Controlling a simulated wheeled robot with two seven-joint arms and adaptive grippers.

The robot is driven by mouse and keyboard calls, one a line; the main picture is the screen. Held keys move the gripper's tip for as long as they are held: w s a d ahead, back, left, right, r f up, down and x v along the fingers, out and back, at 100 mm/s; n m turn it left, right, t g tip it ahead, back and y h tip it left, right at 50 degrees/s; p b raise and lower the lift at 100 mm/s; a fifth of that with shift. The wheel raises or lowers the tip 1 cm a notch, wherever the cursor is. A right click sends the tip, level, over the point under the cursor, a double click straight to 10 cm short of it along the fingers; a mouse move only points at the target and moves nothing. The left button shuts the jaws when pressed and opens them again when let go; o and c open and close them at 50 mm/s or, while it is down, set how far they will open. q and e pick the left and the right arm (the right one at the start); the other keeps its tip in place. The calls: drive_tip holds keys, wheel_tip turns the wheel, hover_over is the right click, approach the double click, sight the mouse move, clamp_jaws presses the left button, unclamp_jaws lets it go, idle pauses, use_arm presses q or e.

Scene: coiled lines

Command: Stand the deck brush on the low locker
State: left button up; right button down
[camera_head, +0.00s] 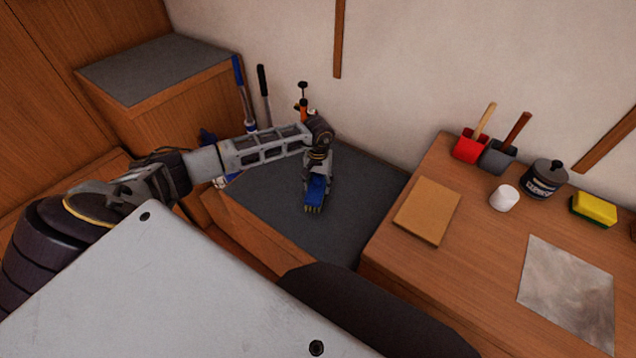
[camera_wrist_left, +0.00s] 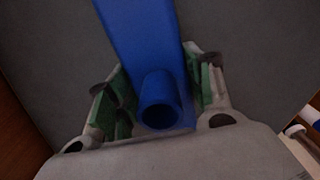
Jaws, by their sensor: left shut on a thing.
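The deck brush (camera_head: 315,194) is blue with pale bristles at its near end in the head view. My left gripper (camera_head: 318,178) is shut on it from above, over the low locker's grey top (camera_head: 265,198). In the left wrist view, the blue brush (camera_wrist_left: 140,40) with its round hollow socket lies between the green-padded fingers of my gripper (camera_wrist_left: 157,88). The grey top fills the background there. I cannot tell whether the brush touches the locker. My right gripper is not in view.
A taller locker (camera_head: 155,68) stands at the back left. Long-handled tools, one with a blue handle (camera_head: 240,80), stand by the wall.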

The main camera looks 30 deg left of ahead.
use_arm(q)
drive_tip(key=o, duration=0.8)
drive_tip(key=shift+f, duration=0.1)
drive_tip(key=shift+o, duration=1)
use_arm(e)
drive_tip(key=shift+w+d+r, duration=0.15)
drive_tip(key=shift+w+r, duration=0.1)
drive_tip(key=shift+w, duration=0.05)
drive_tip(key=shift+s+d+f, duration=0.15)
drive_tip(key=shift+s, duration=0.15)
